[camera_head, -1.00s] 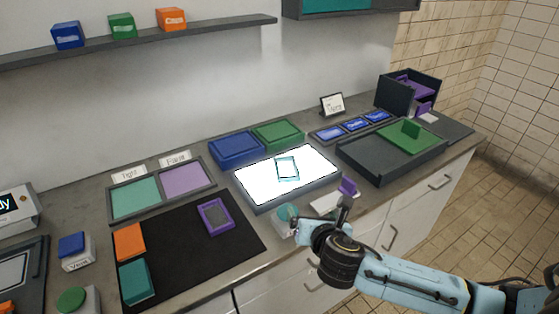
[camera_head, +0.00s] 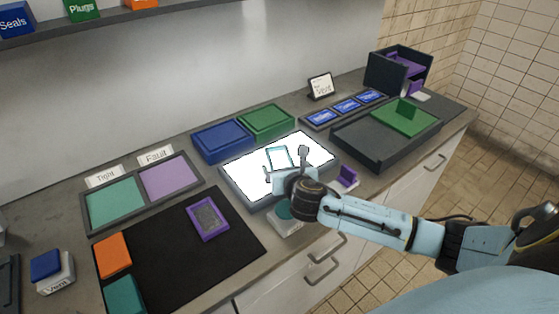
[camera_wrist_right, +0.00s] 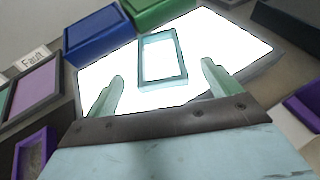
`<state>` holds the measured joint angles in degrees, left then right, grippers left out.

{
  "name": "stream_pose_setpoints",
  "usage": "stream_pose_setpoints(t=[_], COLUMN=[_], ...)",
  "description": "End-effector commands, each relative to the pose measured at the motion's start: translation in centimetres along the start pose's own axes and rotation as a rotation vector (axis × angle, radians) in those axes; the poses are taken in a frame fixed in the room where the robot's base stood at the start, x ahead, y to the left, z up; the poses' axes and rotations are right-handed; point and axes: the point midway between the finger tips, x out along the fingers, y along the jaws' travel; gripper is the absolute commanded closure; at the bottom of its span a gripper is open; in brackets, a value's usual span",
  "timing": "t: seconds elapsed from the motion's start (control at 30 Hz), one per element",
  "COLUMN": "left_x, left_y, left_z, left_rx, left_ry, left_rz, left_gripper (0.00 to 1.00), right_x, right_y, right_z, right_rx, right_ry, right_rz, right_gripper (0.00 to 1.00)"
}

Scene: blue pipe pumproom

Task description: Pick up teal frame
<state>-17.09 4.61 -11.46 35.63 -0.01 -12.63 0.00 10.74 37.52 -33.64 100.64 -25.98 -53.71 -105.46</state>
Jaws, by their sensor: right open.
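The teal frame (camera_head: 279,158) is a small rectangular frame with an open middle. It lies on the bright white light panel (camera_head: 240,178). In the right wrist view the teal frame (camera_wrist_right: 162,57) lies beyond and between my two fingers, not touching them. My right gripper (camera_head: 285,165) is open and empty above the near part of the panel. Its spread fingertips also show in the right wrist view (camera_wrist_right: 162,72). My left gripper is in neither current view.
Blue (camera_head: 223,141) and green (camera_head: 266,121) trays sit behind the panel. A purple frame (camera_head: 208,219) lies on the black mat (camera_head: 180,255) at left. A dark tray with a green plate (camera_head: 404,117) stands at right. A purple block (camera_head: 347,177) is near the front edge.

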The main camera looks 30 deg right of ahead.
Motion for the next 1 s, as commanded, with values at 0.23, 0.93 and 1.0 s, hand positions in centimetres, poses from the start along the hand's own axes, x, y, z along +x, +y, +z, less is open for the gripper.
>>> stream_pose_setpoints(t=[0.23,0.93,1.0], left_x=[0.9,0.9,0.9], left_y=[-0.1,0.1,0.1], left_z=[-0.8,0.5,0.5], left_rx=[0.000,0.000,0.000], left_ry=[0.014,-0.006,-0.006], left_rz=[-0.001,0.001,0.001], left_gripper=[0.64,0.64,0.64], right_x=[3.6,4.4,4.4], right_y=[0.0,0.0,0.0], right_z=[0.3,0.3,0.3], right_rx=[0.003,0.001,0.001], right_ry=[-0.001,0.000,-0.001], right_rz=[-0.001,0.000,0.000], right_gripper=[0.11,0.55,0.64])
